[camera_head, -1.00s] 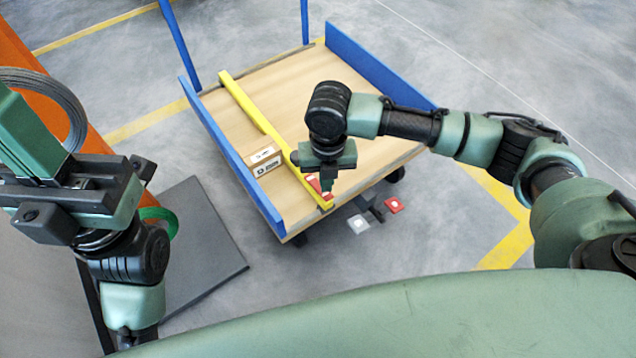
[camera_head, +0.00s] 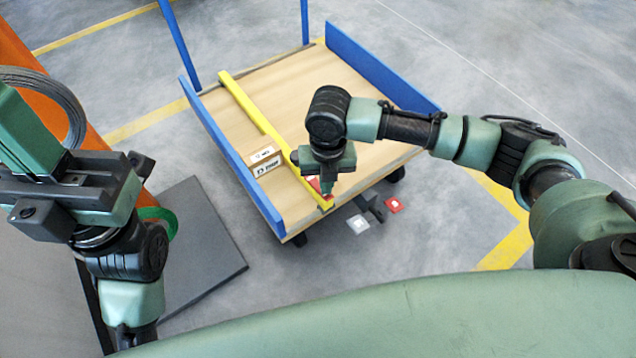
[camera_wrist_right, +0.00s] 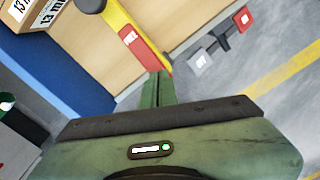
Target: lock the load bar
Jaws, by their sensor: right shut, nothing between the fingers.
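The yellow load bar (camera_head: 254,112) lies lengthwise across the cart's wooden deck. A red labelled part (camera_wrist_right: 138,47) sits on the bar's near end; in the head view it is partly hidden behind my right gripper (camera_head: 327,192). In the right wrist view my right gripper (camera_wrist_right: 158,82) is shut and empty, its fingertips at or just short of the red part; I cannot tell whether they touch. My left gripper (camera_head: 52,205) is at the left of the head view, by the orange post and wire coil; its fingertips are not clear.
A cardboard box (camera_head: 264,160) stands on the deck left of the bar. Blue side rails (camera_head: 232,155) edge the cart. Below its near edge are a grey pedal (camera_head: 358,224) and a red pedal (camera_head: 393,205). A dark floor plate (camera_head: 205,250) lies at left. The deck's right side is clear.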

